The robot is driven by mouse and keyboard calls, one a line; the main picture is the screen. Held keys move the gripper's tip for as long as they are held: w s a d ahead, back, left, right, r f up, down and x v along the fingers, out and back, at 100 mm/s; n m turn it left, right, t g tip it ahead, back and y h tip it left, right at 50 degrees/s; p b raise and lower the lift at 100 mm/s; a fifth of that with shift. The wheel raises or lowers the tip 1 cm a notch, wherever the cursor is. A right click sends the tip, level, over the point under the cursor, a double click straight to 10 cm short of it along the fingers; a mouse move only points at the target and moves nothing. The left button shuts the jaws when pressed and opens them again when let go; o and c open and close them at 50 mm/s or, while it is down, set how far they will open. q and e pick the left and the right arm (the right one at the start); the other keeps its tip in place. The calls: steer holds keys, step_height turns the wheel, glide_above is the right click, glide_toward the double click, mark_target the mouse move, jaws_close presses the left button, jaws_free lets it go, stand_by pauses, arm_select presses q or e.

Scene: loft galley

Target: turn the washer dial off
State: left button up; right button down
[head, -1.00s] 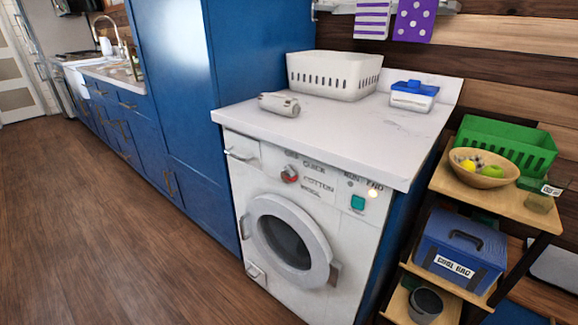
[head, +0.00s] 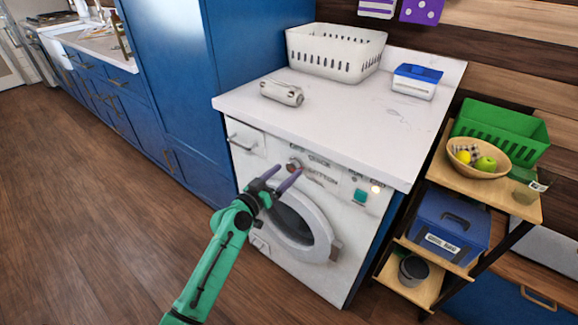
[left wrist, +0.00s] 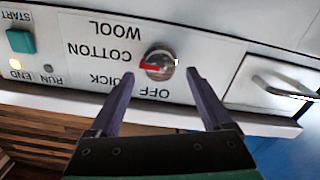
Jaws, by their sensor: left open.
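The washer (head: 318,205) is white and stands under a pale worktop, its round door shut. Its small dial (head: 294,163) is on the upper front panel, partly hidden by my fingers in the head view. In the left wrist view, upside down, the silver dial (left wrist: 159,61) shows a red mark on its left side, toward the COTTON and QUICK labels and away from OFF (left wrist: 155,92). My left gripper (head: 287,170) is open and empty in front of the dial. Its fingertips (left wrist: 160,73) lie either side of it in the picture; contact cannot be told. My right gripper is not in view.
A lit lamp (left wrist: 14,63) and a teal start button (head: 361,196) share the panel. A drawer handle (left wrist: 282,88) sticks out near the dial. A shelf rack (head: 527,207) stands at right.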

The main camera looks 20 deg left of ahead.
arm_select(q)
steer(key=x, duration=0.2)
steer(key=shift+w, duration=0.25)
jaws_close()
